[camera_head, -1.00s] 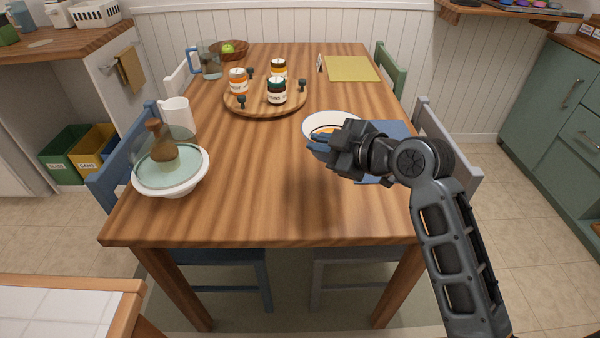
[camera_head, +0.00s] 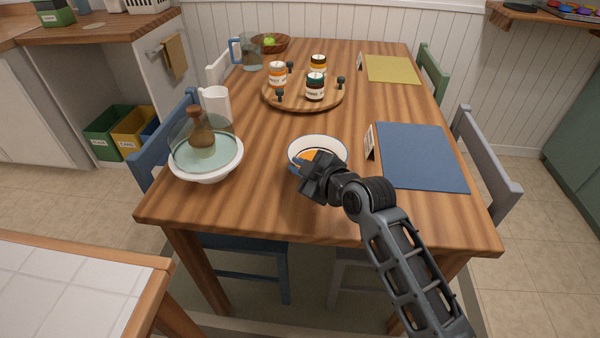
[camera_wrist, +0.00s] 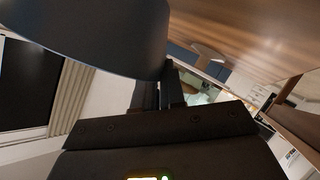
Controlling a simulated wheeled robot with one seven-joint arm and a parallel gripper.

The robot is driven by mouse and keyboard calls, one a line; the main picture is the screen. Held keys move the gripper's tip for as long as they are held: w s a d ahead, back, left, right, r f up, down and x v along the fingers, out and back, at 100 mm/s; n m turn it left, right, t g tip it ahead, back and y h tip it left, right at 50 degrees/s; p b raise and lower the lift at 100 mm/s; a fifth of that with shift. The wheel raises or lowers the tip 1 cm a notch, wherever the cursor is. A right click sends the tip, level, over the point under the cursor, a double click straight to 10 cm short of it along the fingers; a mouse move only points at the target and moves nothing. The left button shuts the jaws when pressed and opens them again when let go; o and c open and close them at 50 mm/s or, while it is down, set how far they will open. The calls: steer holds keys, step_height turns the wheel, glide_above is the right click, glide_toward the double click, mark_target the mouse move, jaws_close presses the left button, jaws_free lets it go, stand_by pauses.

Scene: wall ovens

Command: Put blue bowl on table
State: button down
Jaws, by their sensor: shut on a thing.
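A bowl with a pale inside, a dark blue rim and something orange in it (camera_head: 318,143) is over the near middle of the wooden table (camera_head: 260,205). My gripper (camera_head: 305,178) is shut on the near side of the bowl and hides part of it. In the wrist view the bowl's dark blue outer wall (camera_wrist: 95,35) fills the upper left, close against the fingers (camera_wrist: 172,88). The bowl looks about level. I cannot tell whether its base touches the table, as its underside is hidden.
A blue placemat (camera_head: 420,155) with a small card lies right of the bowl. A wooden round tray (camera_head: 290,101) with jars stands behind it. A white dish under a glass dome (camera_head: 205,175) and a white mug (camera_head: 216,105) are left. Bare table surrounds the bowl.

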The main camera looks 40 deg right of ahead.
steer(key=shift+f, duration=0.9)
steer(key=shift+f, duration=0.1)
steer(key=c, duration=1.2)
jaws_free()
steer(key=shift+s, duration=0.1)
steer(key=v, duration=1.2)
